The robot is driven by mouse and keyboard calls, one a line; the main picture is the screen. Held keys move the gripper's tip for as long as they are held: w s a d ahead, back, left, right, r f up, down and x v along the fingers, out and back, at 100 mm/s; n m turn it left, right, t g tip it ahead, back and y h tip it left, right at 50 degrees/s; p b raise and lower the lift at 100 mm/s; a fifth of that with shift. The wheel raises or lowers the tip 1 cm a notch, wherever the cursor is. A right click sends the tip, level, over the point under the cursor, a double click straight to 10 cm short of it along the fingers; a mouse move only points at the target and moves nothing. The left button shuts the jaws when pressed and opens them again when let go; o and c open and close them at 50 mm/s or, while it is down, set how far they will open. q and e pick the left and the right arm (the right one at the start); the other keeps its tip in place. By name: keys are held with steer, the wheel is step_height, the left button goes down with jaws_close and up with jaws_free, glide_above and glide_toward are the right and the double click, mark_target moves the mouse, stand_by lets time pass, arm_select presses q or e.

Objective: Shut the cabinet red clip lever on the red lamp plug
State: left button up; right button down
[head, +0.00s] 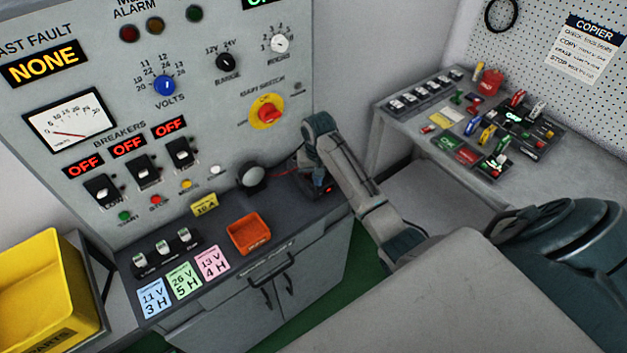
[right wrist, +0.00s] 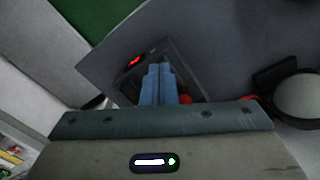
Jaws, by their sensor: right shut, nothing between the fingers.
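My right gripper (head: 318,183) reaches down to the right end of the cabinet's dark ledge. In the right wrist view its blue fingers (right wrist: 158,84) are together and empty, over a dark block (right wrist: 184,60) with a glowing red mark (right wrist: 133,61). A small red part (right wrist: 185,99) shows beside the fingers, partly hidden; I cannot tell whether it is the clip lever or the plug. In the head view a thin red lead (head: 284,177) runs from near a round dark lamp (head: 251,174) toward the gripper. The lever's position is hidden. My left gripper is not in view.
An orange tray (head: 248,233) and a yellow tag (head: 204,205) lie on the ledge, left of the gripper. The breaker panel (head: 215,110) rises behind. A yellow bin (head: 42,290) stands at far left. A side bench (head: 395,125) with several coloured parts stands at right.

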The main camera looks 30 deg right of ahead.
steer(key=shift+r+p, duration=0.65)
steer(key=shift+r, duration=1.7)
